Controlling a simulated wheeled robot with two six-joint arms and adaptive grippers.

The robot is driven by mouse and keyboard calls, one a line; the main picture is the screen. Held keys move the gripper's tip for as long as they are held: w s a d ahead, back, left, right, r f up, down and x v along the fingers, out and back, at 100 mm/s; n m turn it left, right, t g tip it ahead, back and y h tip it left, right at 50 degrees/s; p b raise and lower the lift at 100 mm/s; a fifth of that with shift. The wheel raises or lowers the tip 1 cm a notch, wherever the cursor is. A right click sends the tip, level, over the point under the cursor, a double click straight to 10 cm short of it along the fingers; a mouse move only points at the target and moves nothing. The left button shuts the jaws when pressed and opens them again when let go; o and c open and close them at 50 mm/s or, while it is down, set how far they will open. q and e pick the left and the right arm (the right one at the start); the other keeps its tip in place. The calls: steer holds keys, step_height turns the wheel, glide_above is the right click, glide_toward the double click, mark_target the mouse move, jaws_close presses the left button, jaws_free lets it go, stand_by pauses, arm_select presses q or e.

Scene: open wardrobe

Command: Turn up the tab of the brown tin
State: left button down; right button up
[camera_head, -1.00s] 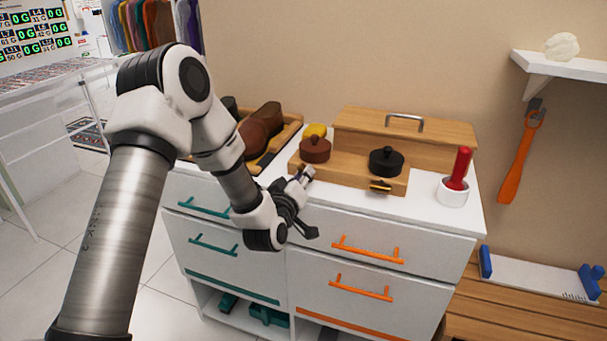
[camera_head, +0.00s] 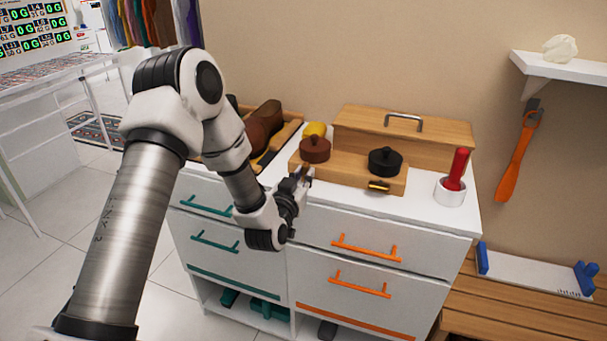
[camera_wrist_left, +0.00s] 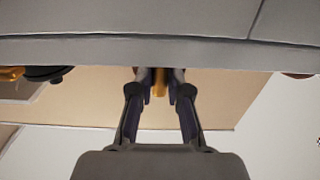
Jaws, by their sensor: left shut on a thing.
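The brown tin (camera_head: 315,149) is a round, dark brown tin with a knob on its lid, upright on the left end of a wooden stand (camera_head: 348,177). My left gripper (camera_head: 303,174) is at the stand's front edge, just below the tin. In the left wrist view its two fingers (camera_wrist_left: 160,82) are shut on a small brass tab (camera_wrist_left: 159,88), one finger on each side. The gripper hides this tab in the head view, so its tilt is hard to tell. My right gripper is out of view.
A black tin (camera_head: 386,160) with a brass tab (camera_head: 379,187) stands to the right on the same stand. A wooden box (camera_head: 430,128) is behind, a yellow object (camera_head: 315,130) behind the brown tin. A white cup (camera_head: 450,192) holds a red-handled tool.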

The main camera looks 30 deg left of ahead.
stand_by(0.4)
arm_select(q)
steer(key=c, duration=1.4)
jaws_free()
steer(key=v, duration=1.2)
